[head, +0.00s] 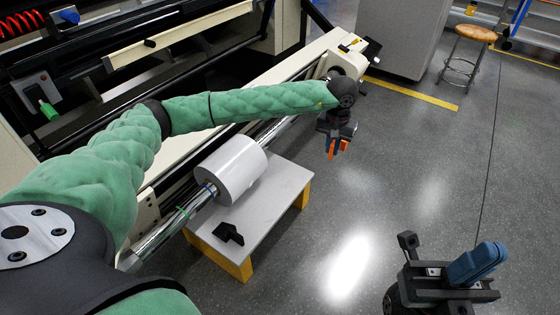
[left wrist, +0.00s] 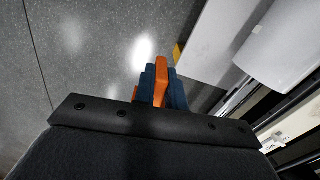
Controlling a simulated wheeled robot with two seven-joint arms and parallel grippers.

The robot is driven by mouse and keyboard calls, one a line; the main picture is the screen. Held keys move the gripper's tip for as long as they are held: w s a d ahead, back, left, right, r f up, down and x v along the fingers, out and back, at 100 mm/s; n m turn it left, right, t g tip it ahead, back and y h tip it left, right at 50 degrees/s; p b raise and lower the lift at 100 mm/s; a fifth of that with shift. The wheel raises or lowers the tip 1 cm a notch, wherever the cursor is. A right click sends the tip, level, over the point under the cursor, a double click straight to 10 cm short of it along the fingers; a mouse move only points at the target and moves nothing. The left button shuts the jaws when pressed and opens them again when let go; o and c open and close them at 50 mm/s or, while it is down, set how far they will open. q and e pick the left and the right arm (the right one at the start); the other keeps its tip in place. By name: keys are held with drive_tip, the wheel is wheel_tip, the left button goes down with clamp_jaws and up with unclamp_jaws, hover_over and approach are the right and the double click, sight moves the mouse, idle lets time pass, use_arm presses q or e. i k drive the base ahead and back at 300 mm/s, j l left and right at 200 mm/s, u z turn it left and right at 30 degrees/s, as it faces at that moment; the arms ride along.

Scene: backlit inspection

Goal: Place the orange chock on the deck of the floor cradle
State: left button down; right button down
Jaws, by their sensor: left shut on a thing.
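The orange chock (head: 334,147) hangs below my left gripper (head: 337,133), which is shut on it, above the floor and to the right of the cradle. In the left wrist view the orange chock (left wrist: 160,80) sits between the blue fingers (left wrist: 162,92). The floor cradle's pale grey deck (head: 275,200) rests on yellow legs; the deck also shows in the left wrist view (left wrist: 208,45). A black chock (head: 229,234) lies on the deck's front left part. My right gripper (head: 478,264) is at the lower right, far from the cradle; its finger gap cannot be made out.
A white roll (head: 232,168) on a steel shaft (head: 175,225) lies over the deck's left side, beside the cream machine frame (head: 290,68). The deck's right part is bare. A stool (head: 468,50) and grey cabinet (head: 405,35) stand behind. The floor right of the cradle is clear.

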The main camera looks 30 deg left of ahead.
sight(287, 173)
drive_tip(key=i+l+u, duration=0.15)
drive_tip(key=u, duration=0.25)
drive_tip(key=i+l+u, duration=0.15)
drive_tip(key=u, duration=0.25)
drive_tip(key=i+l+u, duration=0.1)
drive_tip(key=l+u, duration=0.2)
drive_tip(key=u, duration=0.15)
drive_tip(key=i+l+u, duration=0.15)
drive_tip(key=l, duration=0.45)
drive_tip(key=i+l+u, duration=0.1)
drive_tip(key=l, duration=0.5)
drive_tip(key=i+l+u, duration=0.15)
drive_tip(key=l, duration=0.45)
drive_tip(key=l+u, duration=0.1)
drive_tip(key=l, duration=1.05)
drive_tip(key=i+l, duration=0.15)
drive_tip(key=l, duration=0.45)
